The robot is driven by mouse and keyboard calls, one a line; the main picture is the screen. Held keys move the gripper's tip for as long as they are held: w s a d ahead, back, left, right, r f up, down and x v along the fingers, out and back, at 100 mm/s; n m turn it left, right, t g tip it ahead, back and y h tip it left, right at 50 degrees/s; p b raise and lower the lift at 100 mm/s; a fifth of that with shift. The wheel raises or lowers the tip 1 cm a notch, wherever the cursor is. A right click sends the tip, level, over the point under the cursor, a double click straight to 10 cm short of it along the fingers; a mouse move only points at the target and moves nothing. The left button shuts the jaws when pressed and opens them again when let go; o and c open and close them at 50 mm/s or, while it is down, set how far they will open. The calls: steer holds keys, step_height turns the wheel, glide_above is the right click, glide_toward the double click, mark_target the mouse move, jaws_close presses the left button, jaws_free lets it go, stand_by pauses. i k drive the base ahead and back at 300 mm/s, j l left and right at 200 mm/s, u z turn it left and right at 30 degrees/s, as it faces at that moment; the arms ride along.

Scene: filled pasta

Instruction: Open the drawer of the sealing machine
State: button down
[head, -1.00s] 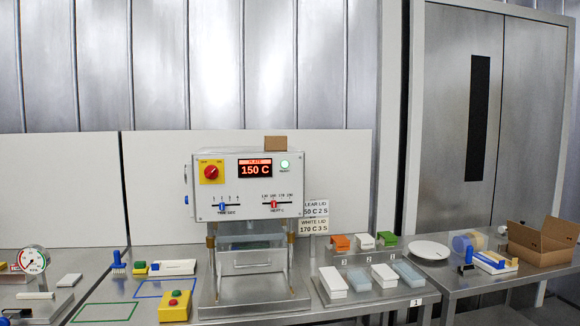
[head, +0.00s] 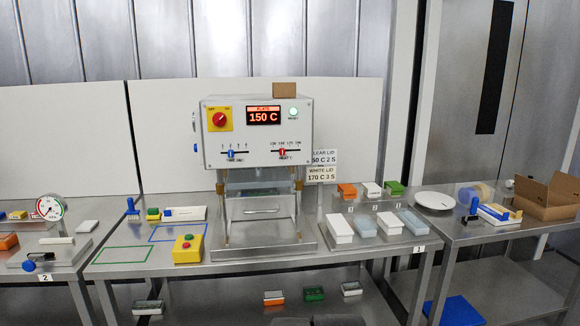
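The sealing machine (head: 258,160) stands on the middle steel table, a white control box on posts with a display reading 150 C. Its drawer (head: 262,202) is below the box, between the posts, with a bar handle (head: 262,211) on its front. The drawer looks shut, its front sitting between the posts. A clear bluish part (head: 256,187) shows just above it. My gripper is not in view, and nothing touches the handle.
A yellow button box (head: 188,249) stands left of the machine base. White and clear trays (head: 365,226) stand to its right. The steel table's front edge lies before the machine. A lower shelf below holds several small trays (head: 314,293). Dark shapes show at the bottom edge.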

mark_target(237, 208)
steer(key=i+u, duration=0.4)
steer(key=i+l+u, duration=0.25)
steer(key=i+u, duration=0.2)
steer(key=i, duration=0.1)
